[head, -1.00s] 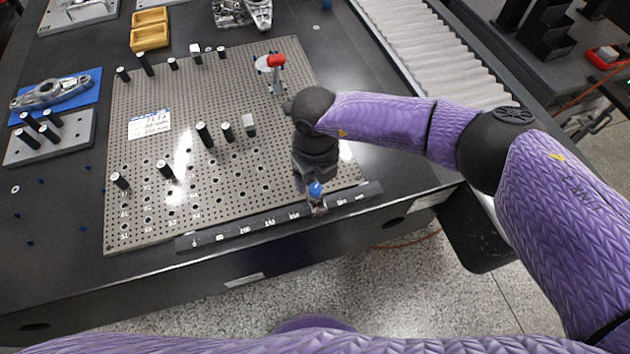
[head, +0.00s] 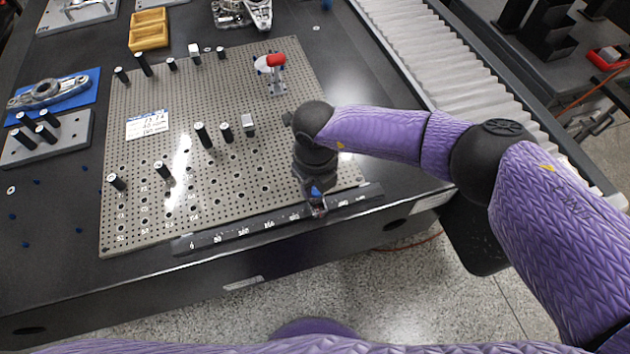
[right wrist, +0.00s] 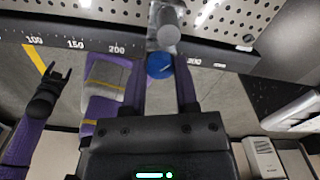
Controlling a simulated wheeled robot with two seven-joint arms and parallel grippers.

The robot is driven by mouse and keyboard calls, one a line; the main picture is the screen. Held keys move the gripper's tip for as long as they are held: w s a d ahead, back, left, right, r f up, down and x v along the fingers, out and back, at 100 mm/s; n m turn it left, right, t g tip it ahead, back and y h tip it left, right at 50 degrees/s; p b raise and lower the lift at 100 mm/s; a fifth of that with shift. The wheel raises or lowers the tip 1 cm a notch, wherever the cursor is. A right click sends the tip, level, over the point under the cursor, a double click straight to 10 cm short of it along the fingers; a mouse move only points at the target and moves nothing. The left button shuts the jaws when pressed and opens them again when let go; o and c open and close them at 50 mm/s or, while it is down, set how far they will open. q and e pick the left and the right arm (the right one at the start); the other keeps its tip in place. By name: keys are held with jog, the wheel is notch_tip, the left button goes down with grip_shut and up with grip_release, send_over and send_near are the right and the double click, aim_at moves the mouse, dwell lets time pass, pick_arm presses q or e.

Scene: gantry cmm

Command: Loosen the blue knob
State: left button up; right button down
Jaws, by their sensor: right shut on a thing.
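The blue knob (head: 315,190) sits at the rail on the front edge of the perforated plate, on a small clear or metal fitting. In the right wrist view the blue knob (right wrist: 159,66) lies between the fingers of my right gripper (right wrist: 160,75), with a grey round-ended post just beyond it. My right gripper (head: 316,197) reaches down from above and is shut on the knob; its fingers partly hide the fitting. My left gripper (right wrist: 55,78) shows only in the right wrist view, at the left, with its two fingers apart and nothing between them.
The scale rail (head: 250,230) runs along the front of the perforated plate (head: 235,185). Several black pins with white tops stand on the plate. A roller conveyor (head: 440,55) lies to the right.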

jog(key=n+b, duration=0.1)
jog(key=n, duration=0.2)
jog(key=shift+f, duration=0.1)
jog(key=shift+n, duration=0.6)
jog(key=shift+c, duration=1.8)
grip_release()
pick_arm(q)
jog(key=shift+s+a+f, duration=0.4)
jog(key=shift+s+f, duration=0.1)
jog(key=shift+f, duration=0.05)
pick_arm(e)
jog(key=shift+r, duration=0.2)
pick_arm(q)
jog(key=r+p, duration=0.1)
jog(key=w+d+r+p, duration=0.2)
jog(key=shift+r, duration=0.1)
pick_arm(e)
notch_tip(320, 180, up, 10)
